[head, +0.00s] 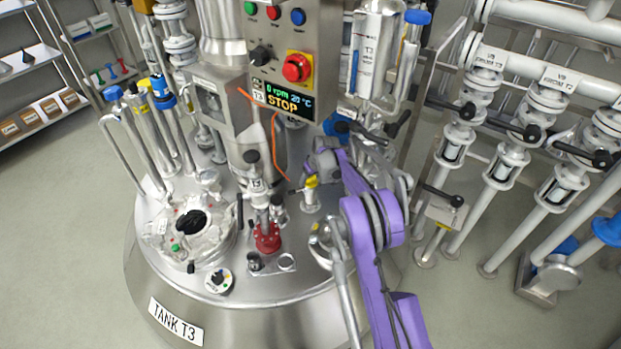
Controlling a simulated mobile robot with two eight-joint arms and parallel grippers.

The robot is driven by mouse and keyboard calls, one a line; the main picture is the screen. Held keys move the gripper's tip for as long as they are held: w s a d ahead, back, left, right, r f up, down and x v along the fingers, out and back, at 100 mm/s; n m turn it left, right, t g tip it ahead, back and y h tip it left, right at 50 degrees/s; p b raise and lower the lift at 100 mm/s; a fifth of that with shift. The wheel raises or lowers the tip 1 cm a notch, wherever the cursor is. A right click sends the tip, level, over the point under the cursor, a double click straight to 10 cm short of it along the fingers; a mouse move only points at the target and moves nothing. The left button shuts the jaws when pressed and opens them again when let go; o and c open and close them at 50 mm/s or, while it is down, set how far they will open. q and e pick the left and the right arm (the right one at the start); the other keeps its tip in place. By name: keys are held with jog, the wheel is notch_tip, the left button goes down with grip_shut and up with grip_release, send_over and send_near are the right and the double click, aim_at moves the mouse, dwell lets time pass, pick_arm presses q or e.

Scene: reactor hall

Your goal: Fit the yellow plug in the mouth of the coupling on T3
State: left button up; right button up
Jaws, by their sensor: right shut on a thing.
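Tank T3 (235,275) is a round steel vessel with a "TANK T3" label on its front. A short steel coupling (311,202) stands upright on the right part of its lid. The yellow plug (311,182) shows as a small yellow patch right at the top of the coupling. My right gripper (313,173) is shut on the plug from above. The gripper hides most of the plug, and I cannot tell whether it sits inside the mouth or just on it. My left gripper is not in view.
A control box (283,60) with a red stop button and a STOP display hangs behind the lid. A valve with a red base (267,238) stands left of the coupling. White pipes with black-handled valves (468,112) fill the right side.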

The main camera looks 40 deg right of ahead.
jog(key=o, duration=1.4)
jog(key=shift+r, duration=0.1)
jog(key=p+v, duration=0.1)
jog(key=v, duration=0.6)
jog(key=shift+r+p, duration=0.15)
jog(key=shift+p, duration=0.15)
jog(key=shift+s, duration=0.15)
